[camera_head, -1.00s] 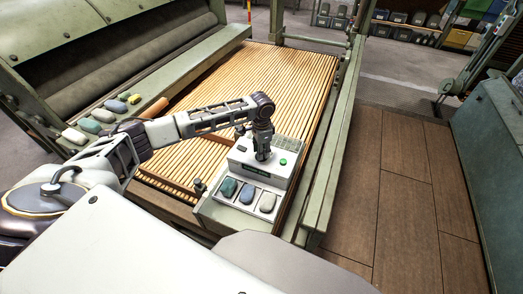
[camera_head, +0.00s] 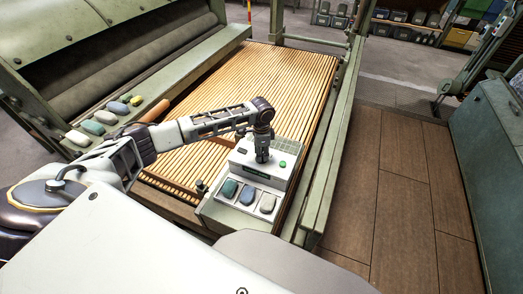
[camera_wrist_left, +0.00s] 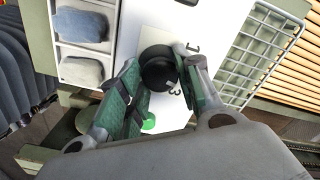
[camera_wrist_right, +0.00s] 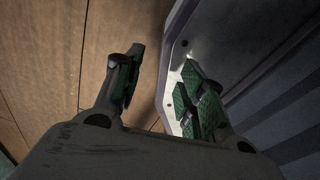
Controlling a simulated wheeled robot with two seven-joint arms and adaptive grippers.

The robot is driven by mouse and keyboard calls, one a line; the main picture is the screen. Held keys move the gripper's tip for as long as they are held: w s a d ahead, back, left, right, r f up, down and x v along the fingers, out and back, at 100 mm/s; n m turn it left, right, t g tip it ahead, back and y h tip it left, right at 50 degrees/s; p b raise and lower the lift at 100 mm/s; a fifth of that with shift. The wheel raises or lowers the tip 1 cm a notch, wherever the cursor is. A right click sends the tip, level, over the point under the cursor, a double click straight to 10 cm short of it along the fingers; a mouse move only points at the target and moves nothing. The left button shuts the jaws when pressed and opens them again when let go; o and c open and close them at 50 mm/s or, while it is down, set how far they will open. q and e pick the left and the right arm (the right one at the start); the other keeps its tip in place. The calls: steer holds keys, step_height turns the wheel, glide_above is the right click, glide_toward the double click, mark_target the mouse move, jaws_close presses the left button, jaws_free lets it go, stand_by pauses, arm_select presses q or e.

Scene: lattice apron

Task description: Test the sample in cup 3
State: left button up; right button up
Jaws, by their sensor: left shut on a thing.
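A white tester box (camera_head: 258,172) with a green button (camera_head: 283,164) stands at the near end of the slatted bed. Its front tray (camera_head: 232,209) has three compartments, each with a lump: dark teal (camera_head: 229,188), blue-grey (camera_head: 247,195), pale grey (camera_head: 267,204). I cannot read cup numbers. My left gripper (camera_head: 262,158) points down onto the box. In the left wrist view its fingers are closed around a black knob (camera_wrist_left: 158,66), with the digits 1 and 3 printed beside it. My right gripper (camera_wrist_right: 165,90) is open and empty in its wrist view.
Several coloured lumps (camera_head: 105,117) lie on a green ledge at left. A wire grid (camera_wrist_left: 260,50) adjoins the box. The slatted bed (camera_head: 260,80) is mostly clear. Brown floor panels (camera_head: 400,190) lie free at right, beside a grey-green cabinet (camera_head: 490,150).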

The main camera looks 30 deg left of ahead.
arm_select(q)
steer(key=m+p, duration=0.2)
steer(key=shift+r+m+p, duration=0.15)
steer(key=shift+m+p, duration=0.2)
steer(key=shift+m, duration=0.05)
steer(key=shift+m+p, duration=0.45)
steer(key=shift+m, duration=0.15)
steer(key=shift+m+p, duration=0.75)
steer(key=shift+m, duration=0.55)
arm_select(e)
steer(key=shift+a+r, duration=0.2)
steer(key=shift+r, duration=0.75)
steer(key=shift+a+r, duration=0.15)
steer(key=shift+r, duration=0.75)
steer(key=shift+a+r, duration=0.2)
steer(key=shift+r, duration=0.75)
steer(key=shift+a, duration=0.2)
arm_select(q)
steer(key=o, duration=1.1)
steer(key=shift+c, duration=0.2)
arm_select(e)
steer(key=shift+a, duration=0.3)
arm_select(q)
step_height(320, 180, up, 12)
arm_select(e)
steer(key=shift+d, duration=0.25)
